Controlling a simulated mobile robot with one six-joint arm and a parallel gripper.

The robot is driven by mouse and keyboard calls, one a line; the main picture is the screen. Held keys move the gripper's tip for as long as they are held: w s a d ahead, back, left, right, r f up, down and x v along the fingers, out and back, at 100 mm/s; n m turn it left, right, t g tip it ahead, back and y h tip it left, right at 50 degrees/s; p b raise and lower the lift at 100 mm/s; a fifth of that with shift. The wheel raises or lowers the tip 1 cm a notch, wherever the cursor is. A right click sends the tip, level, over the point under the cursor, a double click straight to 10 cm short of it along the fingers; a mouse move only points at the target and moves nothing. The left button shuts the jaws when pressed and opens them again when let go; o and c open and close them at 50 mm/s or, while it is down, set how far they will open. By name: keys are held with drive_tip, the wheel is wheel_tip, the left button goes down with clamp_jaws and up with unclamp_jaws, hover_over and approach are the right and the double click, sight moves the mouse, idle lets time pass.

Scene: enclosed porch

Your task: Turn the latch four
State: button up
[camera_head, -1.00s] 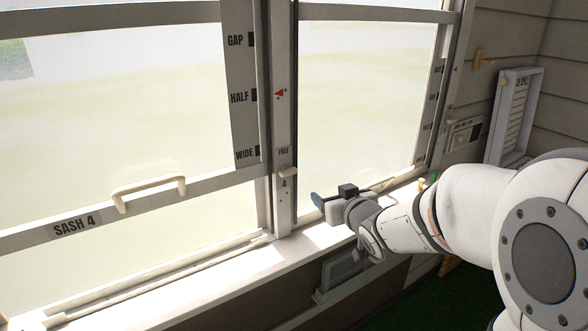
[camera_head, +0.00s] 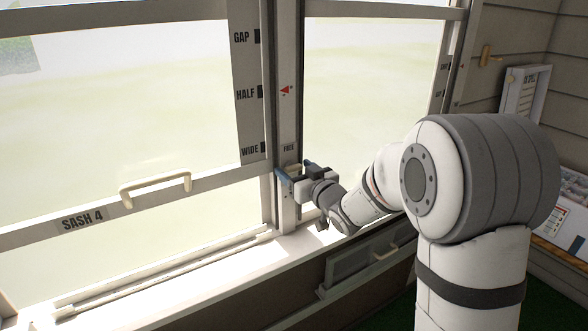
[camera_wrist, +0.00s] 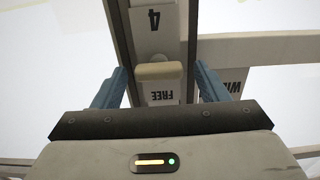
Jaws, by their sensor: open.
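Latch four shows in the wrist view as a short cream bar (camera_wrist: 158,71) lying crosswise on the white window post, between the upside-down labels 4 and FREE. My gripper (camera_wrist: 161,66) is open, with one blue finger on each side of the latch. I cannot tell whether either finger touches it. In the head view my gripper (camera_head: 296,172) is at the post (camera_head: 288,125), just below the FREE label, and largely hides the latch.
Sash 4 (camera_head: 130,205) with its cream handle (camera_head: 155,186) is left of the post. GAP, HALF and WIDE marks (camera_head: 247,95) run up its side; a red pointer (camera_head: 287,90) sits near HALF. The sill (camera_head: 200,275) runs below. A panel with a handle (camera_head: 360,262) is under the sill.

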drive_tip(key=c, duration=0.9)
drive_tip(key=shift+a, duration=0.4)
drive_tip(key=shift+c, duration=0.3)
drive_tip(key=shift+w+d, duration=0.15)
drive_tip(key=shift+d, duration=0.15)
drive_tip(key=n+b, duration=0.6)
drive_tip(key=b, duration=0.1)
drive_tip(key=n+b, duration=0.6)
drive_tip(key=b, duration=0.1)
drive_tip(key=f+n+b, duration=0.1)
drive_tip(key=n+b, duration=0.4)
drive_tip(key=b, duration=0.2)
drive_tip(key=shift+a+n+b, duration=0.1)
drive_tip(key=shift+n+b, duration=0.25)
drive_tip(key=shift+n, duration=0.05)
